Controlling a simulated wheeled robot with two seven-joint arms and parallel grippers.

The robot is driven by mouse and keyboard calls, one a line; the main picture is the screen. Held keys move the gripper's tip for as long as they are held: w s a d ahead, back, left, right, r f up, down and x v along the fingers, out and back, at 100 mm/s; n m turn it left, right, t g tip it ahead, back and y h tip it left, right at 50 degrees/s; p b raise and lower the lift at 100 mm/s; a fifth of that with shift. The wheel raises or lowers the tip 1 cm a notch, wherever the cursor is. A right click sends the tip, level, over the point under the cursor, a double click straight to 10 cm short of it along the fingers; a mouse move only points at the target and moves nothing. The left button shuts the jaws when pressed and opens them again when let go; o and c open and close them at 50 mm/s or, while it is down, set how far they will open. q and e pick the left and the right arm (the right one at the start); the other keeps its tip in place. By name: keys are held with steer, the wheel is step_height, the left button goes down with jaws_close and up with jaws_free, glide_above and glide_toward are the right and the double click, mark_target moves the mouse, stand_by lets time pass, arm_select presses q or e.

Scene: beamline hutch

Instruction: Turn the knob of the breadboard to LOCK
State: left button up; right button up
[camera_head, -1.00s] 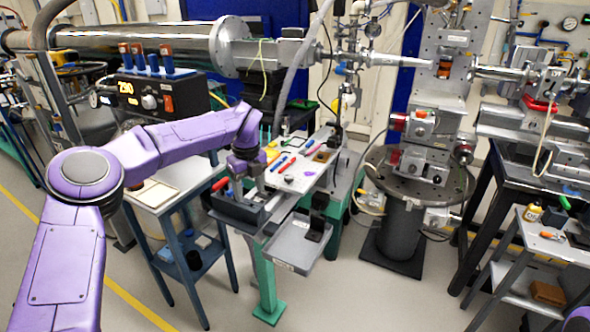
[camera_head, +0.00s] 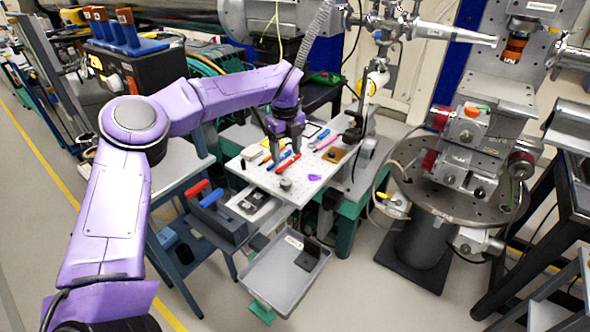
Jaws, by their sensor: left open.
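The breadboard (camera_head: 318,178) is a pale, holed plate on a green-legged stand in the middle of the picture. A small round grey knob (camera_head: 285,184) stands near its front edge; its marking is too small to read. My left gripper (camera_head: 286,156) points down over the breadboard, behind the knob and apart from it. Its fingers are spread with nothing held between them. Red and blue tools lie beside and partly behind the fingers. My right gripper is not in view.
On the breadboard lie a purple piece (camera_head: 315,177) and a brown square (camera_head: 336,155). A grey tray (camera_head: 268,272) juts out in front below. A dark bin (camera_head: 218,215) with red and blue handles stands left. A round metal table (camera_head: 465,200) is at right.

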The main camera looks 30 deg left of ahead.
arm_select(q)
steer(key=p, duration=0.1)
glide_above(286, 181)
steer(key=f, duration=0.2)
steer(key=s+f, duration=0.1)
steer(key=f, duration=0.1)
steer(key=shift+f, duration=0.2)
steer(key=f, duration=0.2)
steer(key=w+f, duration=0.1)
steer(key=f, duration=0.2)
steer(key=shift+p, duration=0.4)
steer(key=shift+f, duration=0.15)
steer(key=shift+s, duration=0.2)
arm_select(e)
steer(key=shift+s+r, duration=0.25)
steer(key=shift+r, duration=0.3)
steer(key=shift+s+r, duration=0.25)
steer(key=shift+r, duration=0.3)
arm_select(q)
steer(key=shift+w, duration=0.1)
steer(key=c, duration=1)
